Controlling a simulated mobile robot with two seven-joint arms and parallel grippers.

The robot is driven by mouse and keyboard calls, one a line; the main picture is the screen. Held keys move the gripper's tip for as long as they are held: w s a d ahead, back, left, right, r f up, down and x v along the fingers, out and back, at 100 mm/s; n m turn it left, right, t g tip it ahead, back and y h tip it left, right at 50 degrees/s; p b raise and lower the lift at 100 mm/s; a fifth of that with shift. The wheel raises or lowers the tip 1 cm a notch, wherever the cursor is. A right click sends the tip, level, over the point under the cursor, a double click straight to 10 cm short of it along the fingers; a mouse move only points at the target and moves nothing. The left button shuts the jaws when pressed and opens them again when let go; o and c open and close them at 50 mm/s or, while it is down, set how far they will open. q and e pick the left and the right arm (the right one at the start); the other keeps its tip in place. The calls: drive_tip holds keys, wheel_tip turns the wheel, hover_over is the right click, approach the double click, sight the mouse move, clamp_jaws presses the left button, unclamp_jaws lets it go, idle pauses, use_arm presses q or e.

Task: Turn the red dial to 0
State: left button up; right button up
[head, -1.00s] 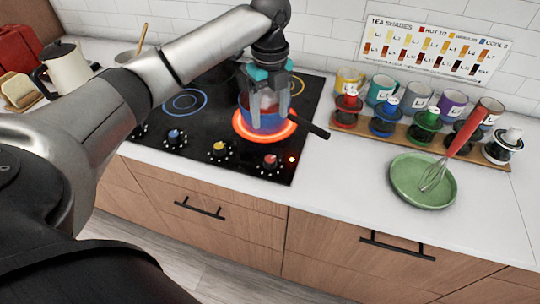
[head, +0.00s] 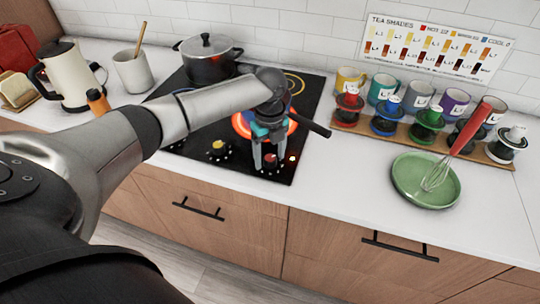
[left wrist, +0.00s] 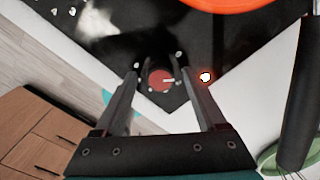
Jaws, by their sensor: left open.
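The red dial (head: 270,158) is at the front right corner of the black cooktop (head: 232,172). In the left wrist view the red dial (left wrist: 158,82) shows a pale pointer mark aimed to the right; its scale numbers are too small to read. My left gripper (head: 270,166) points down over the dial. Its fingers are open, one on each side of the dial; in the left wrist view the gripper (left wrist: 160,72) frames it. I cannot tell whether the fingers touch it. My right gripper is not in view.
The front right burner (head: 240,124) glows orange, with a pan on it mostly hidden by my arm; the pan's handle (head: 315,128) sticks out right. A yellow dial (head: 218,147) is left of the red one. A green plate (head: 412,178) with a whisk lies on the right.

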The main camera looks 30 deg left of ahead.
use_arm(q)
drive_tip(key=shift+f, duration=0.1)
clamp_jaws()
idle(0.6)
